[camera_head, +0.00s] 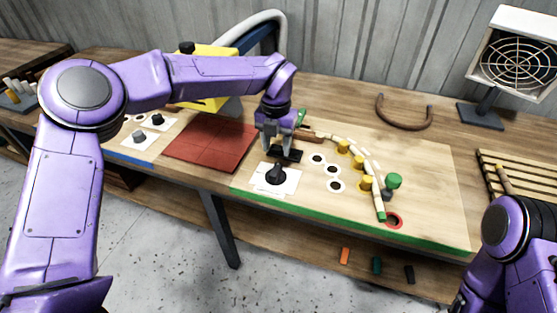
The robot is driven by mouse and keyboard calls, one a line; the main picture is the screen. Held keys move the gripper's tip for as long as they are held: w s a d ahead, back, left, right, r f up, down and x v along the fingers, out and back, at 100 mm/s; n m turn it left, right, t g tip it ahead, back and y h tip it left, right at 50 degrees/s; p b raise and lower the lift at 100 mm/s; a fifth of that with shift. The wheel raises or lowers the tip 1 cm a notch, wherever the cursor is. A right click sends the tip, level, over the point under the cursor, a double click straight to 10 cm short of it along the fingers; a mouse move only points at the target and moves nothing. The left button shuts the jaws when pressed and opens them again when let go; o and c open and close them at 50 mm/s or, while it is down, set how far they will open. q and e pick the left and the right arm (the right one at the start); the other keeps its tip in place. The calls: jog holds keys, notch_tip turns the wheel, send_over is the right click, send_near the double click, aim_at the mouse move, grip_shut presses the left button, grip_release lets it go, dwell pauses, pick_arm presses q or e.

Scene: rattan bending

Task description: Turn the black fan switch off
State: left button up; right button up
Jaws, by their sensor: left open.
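A black switch-like piece with a round base and a raised lever (276,174) stands on a white plate (292,184) near the front edge of the wooden board. I cannot tell for sure that it is the fan switch. My left gripper (278,148) points down just behind it, open, with a flat black piece (288,155) at its fingertips. I cannot tell whether the fingers touch this piece. The fan (515,62) with its wire grille stands at the back right; whether it spins cannot be told. My right arm shows at the lower right, its gripper out of view.
A curved rattan strip (370,160) runs among yellow pegs (365,183) and a green knob (393,181). A red mat (211,145), a yellow box (205,75) and dark knobs (157,119) lie left. A brown bent piece (404,123) and a slatted rack (515,175) lie right.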

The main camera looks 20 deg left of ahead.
aim_at(276, 170)
pick_arm(q)
jog(key=s+f, duration=0.1)
jog(key=f, duration=0.2)
jog(key=shift+s+p, duration=0.35)
jog(key=shift+p, duration=0.05)
jog(key=f, duration=0.2)
jog(key=w+f, duration=0.1)
jog(key=f, duration=0.2)
jog(key=shift+p, duration=0.35)
jog(key=shift+s+r, duration=0.2)
jog(key=shift+s, duration=0.05)
grip_shut()
pick_arm(e)
jog(key=shift+s+r, duration=0.6)
jog(key=shift+r, duration=0.35)
